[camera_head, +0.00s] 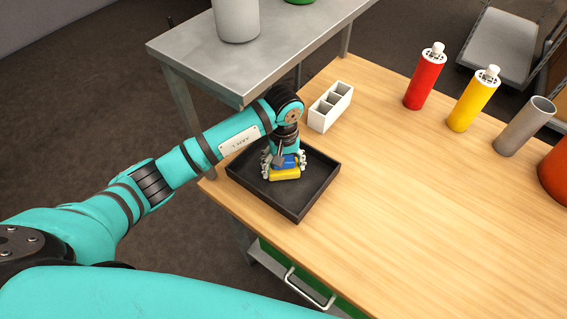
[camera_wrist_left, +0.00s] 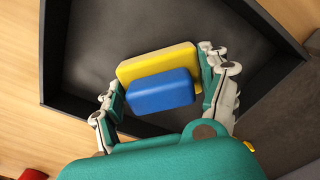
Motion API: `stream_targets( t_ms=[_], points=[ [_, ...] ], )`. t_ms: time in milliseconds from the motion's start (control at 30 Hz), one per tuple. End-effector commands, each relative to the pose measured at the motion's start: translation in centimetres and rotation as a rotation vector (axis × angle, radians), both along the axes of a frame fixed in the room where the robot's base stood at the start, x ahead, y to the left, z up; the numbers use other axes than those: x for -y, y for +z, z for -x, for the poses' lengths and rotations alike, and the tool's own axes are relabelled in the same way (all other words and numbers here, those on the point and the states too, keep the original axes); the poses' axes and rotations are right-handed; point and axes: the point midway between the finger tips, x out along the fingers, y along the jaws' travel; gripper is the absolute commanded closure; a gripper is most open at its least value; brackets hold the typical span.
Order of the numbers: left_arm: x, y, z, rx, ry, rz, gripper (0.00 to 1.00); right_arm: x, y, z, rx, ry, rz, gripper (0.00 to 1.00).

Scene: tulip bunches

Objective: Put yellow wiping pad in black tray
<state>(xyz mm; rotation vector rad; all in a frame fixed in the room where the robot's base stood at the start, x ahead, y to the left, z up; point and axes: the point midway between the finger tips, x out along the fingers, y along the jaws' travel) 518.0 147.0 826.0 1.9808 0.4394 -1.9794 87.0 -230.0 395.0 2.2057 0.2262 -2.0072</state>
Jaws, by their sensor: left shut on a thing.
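The yellow wiping pad (camera_head: 286,175) is in my left gripper (camera_head: 284,165), inside the outline of the black tray (camera_head: 309,204). In the left wrist view, the yellow pad (camera_wrist_left: 150,64) has a blue block (camera_wrist_left: 160,92) on top. My left gripper (camera_wrist_left: 162,80) has one finger at each end of it and is shut on it. The black tray's dark floor (camera_wrist_left: 225,25) shows behind the pad. I cannot tell whether the pad touches the floor. My right gripper is not in view.
A white divided holder (camera_head: 330,106) stands just behind the tray. A red bottle (camera_head: 425,78), a yellow bottle (camera_head: 473,100) and a grey cylinder (camera_head: 524,127) stand further right. The wooden table (camera_head: 400,190) is clear right of the tray. A metal table (camera_head: 280,50) adjoins behind.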

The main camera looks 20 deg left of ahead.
Motion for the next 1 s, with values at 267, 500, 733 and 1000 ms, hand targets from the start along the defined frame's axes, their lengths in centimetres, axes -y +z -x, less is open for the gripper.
stream_targets(
  t_ms=[267,500,733,1000],
  points=[
    [0.0,-0.2,0.0,0.001,0.0,0.0,0.02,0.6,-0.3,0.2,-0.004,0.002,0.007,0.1],
    [0.0,-0.2,0.0,0.0,0.0,0.0,0.0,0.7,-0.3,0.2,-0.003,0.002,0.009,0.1],
    [0.0,1.5,-0.1,0.004,-0.001,0.0,0.0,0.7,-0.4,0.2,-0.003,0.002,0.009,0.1],
    [0.0,6.0,-0.1,0.004,-0.001,0.0,0.0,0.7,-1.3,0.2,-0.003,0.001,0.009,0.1]
  ],
)
